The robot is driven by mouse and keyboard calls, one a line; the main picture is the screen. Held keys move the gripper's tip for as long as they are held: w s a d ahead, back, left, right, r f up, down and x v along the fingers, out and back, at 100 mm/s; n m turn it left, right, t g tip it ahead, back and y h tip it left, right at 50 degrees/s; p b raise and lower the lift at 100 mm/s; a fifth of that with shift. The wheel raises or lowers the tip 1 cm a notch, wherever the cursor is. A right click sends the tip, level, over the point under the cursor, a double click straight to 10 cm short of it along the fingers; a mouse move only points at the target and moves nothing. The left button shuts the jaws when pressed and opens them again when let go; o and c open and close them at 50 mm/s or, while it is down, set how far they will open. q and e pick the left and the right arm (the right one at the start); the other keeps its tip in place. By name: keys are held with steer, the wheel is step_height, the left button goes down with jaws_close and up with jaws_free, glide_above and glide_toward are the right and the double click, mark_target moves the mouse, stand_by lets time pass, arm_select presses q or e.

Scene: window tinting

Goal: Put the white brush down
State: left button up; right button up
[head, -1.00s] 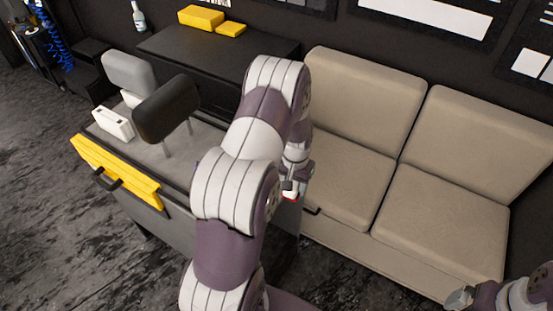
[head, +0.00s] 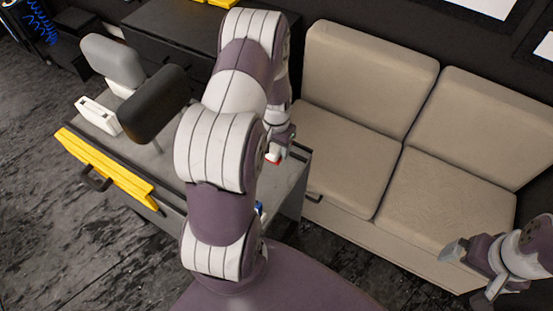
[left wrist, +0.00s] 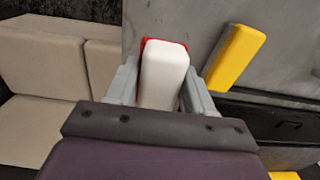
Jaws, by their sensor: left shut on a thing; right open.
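The white brush (left wrist: 165,72), with a red part along its edge, is between the two fingers of my left gripper (left wrist: 158,82) in the left wrist view. In the head view my left gripper (head: 276,146) is over the right end of the grey cart top (head: 285,182), shut on the brush; only a small red and white bit of the brush (head: 273,157) shows there. Whether the brush touches the surface cannot be told. My right gripper (head: 467,274) is open and empty in front of the sofa at lower right.
Two headrests (head: 155,103) and a white box (head: 99,115) stand on the cart's left part. A yellow drawer front (head: 105,168) juts out. A yellow block (left wrist: 236,57) lies on grey near the brush. A blue thing (head: 259,208) is partly hidden by my arm. A beige sofa (head: 345,155) stands right.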

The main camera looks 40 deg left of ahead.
mark_target(276, 172)
arm_select(q)
step_height(276, 172, down, 9)
steer(key=shift+f+p, duration=0.1)
steer(key=shift+p, duration=0.95)
steer(key=shift+s, duration=0.1)
steer(key=shift+f, duration=0.2)
steer(key=o, duration=1)
